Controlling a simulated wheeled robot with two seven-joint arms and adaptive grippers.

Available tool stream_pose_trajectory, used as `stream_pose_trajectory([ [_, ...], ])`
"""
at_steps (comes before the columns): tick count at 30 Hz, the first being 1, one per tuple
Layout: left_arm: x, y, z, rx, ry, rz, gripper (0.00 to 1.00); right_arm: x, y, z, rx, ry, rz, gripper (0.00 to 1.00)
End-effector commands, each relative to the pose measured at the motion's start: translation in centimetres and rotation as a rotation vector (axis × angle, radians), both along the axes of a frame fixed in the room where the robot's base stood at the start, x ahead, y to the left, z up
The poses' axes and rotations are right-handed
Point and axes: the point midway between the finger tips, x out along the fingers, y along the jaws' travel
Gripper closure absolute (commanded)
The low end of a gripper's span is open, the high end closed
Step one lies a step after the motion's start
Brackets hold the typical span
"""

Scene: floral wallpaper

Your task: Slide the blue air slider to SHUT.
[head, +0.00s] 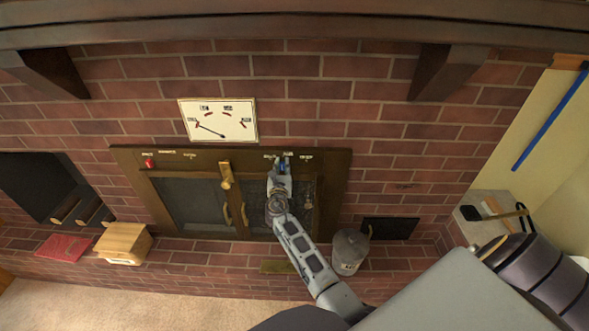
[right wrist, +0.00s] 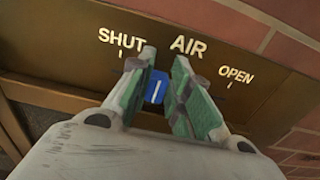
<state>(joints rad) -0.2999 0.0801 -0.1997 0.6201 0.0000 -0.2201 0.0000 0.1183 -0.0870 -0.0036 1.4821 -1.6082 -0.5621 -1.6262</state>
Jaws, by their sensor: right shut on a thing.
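The blue air slider (right wrist: 157,87) is on the brass stove front, below the word AIR. It stands between the SHUT and OPEN marks, nearer the SHUT mark. My right gripper (right wrist: 163,60) has its fingers on either side of the slider and is shut on it; the fingers hide its edges. In the head view my right gripper (head: 280,168) reaches up to the top rail of the brass front (head: 225,157), covering most of the slider. My left gripper is not in view.
A dial plaque (head: 218,120) hangs above. A red knob (head: 149,163) sits at the rail's left. A brass handle (head: 226,175) stands left of my gripper. A grey canister (head: 348,252), a wooden box (head: 124,243) and a red book (head: 64,247) rest on the brick hearth.

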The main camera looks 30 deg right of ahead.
Motion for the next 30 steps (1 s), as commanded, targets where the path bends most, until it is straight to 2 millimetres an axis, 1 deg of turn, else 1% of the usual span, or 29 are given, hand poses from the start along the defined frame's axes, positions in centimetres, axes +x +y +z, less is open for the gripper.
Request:
stream_pose_trajectory([
  [1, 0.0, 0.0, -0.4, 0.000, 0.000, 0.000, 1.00, 0.5, 0.8, -0.2, 0.001, 0.000, 0.002, 1.00],
  [3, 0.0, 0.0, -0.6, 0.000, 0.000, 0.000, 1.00, 1.1, 1.8, -0.2, 0.001, 0.000, 0.003, 1.00],
  [9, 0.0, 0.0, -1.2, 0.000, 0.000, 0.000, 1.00, 2.4, 3.9, -0.2, 0.000, 0.001, 0.001, 1.00],
  [13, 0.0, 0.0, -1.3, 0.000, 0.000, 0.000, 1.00, 2.7, 4.5, -0.1, -0.001, 0.002, 0.002, 1.00],
  [21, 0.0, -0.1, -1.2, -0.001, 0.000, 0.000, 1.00, 2.7, 4.7, -0.1, 0.000, 0.001, 0.005, 1.00],
  [22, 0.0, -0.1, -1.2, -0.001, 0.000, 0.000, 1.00, 2.7, 4.7, -0.1, 0.000, 0.001, 0.005, 0.78],
  [24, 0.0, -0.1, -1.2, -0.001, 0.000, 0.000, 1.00, 2.7, 4.7, -0.1, 0.000, 0.001, 0.006, 0.69],
  [27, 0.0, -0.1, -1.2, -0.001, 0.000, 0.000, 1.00, 2.7, 4.7, -0.1, 0.000, 0.001, 0.004, 0.59],
  [30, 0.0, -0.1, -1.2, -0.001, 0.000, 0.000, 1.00, 2.7, 4.6, 0.0, -0.001, 0.002, 0.003, 0.59],
])
